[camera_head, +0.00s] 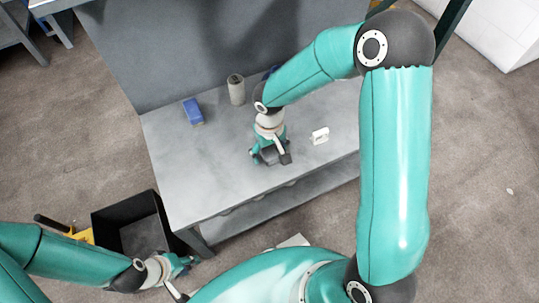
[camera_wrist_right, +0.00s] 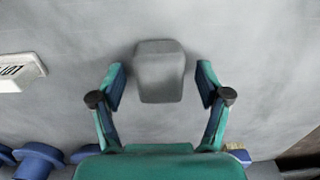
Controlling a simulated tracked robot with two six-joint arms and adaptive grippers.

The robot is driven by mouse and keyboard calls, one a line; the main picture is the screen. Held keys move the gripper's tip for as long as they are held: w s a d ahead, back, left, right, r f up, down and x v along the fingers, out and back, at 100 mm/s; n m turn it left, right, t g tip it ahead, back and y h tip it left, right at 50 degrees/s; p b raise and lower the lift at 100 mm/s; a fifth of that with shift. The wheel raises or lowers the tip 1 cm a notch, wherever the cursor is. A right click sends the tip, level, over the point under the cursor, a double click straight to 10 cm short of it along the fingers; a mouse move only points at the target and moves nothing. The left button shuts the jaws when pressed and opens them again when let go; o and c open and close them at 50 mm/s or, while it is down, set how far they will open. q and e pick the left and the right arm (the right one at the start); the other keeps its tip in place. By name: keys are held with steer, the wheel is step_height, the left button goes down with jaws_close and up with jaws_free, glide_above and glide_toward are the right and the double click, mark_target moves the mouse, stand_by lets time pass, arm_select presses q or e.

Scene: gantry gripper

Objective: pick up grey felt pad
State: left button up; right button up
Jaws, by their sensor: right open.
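The grey felt pad (camera_wrist_right: 160,72) is a small grey block with rounded edges on the grey table top. In the right wrist view it lies between and slightly beyond the fingertips of my right gripper (camera_wrist_right: 160,82), which is open, with a gap on each side. In the head view my right gripper (camera_head: 269,153) points down at the table near its front edge and mostly covers the pad. My left gripper (camera_head: 183,267) is low at the left, in front of the table and away from the pad; its jaw opening is unclear.
On the table (camera_head: 190,165) stand a blue block (camera_head: 193,112), a grey cylinder (camera_head: 236,90) and a white labelled item (camera_head: 320,136), which also shows in the wrist view (camera_wrist_right: 20,72). Blue rounded things (camera_wrist_right: 40,160) show along the wrist view's bottom. A black crate (camera_head: 103,222) is on the floor.

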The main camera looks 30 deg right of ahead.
mark_target(269, 151)
steer(key=c, duration=1.1)
steer(key=shift+c, duration=0.2)
step_height(269, 151, up, 20)
steer(key=p, duration=0.6)
